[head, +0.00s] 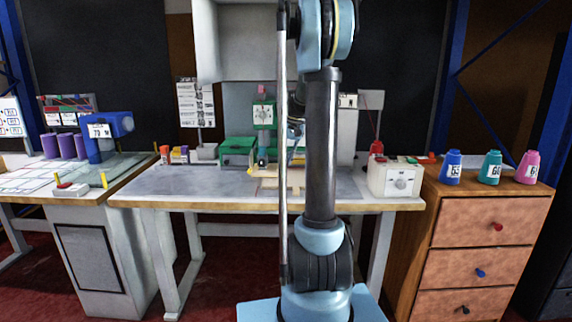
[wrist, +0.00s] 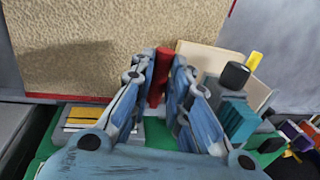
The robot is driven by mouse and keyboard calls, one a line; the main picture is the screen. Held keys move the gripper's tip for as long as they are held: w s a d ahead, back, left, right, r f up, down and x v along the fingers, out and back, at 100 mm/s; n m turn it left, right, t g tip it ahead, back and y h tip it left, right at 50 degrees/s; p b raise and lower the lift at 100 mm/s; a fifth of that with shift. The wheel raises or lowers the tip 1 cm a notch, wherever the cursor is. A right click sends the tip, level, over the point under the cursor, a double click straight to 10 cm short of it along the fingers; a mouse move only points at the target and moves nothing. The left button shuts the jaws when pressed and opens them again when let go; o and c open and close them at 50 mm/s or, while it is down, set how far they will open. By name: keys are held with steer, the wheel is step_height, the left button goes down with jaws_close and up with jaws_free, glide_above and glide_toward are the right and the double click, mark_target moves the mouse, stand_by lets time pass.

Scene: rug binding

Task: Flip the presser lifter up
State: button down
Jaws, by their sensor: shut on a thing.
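A red upright bar (wrist: 160,77), which looks like the presser lifter, stands between the fingers of my gripper (wrist: 163,80) in the wrist view. In the head view the green and white sewing machine (head: 264,115) stands on the middle table. My gripper (head: 296,128) is at the machine, largely hidden behind my arm, so the lifter cannot be made out there.
A white control box (head: 397,178) with a dial sits at the table's right end. A green box (head: 238,151) is left of the machine. A wooden drawer cabinet (head: 485,230) with thread cones stands right. The table's left front (head: 170,183) is clear.

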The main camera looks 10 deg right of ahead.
steer(key=shift+w+r, duration=0.1)
steer(key=shift+r, duration=0.3)
steer(key=c, duration=1.5)
jaws_free()
steer(key=shift+c, duration=0.2)
step_height(320, 180, up, 12)
steer(key=d, duration=0.2)
steer(key=shift+s+d+f, duration=0.15)
steer(key=shift+s, duration=0.1)
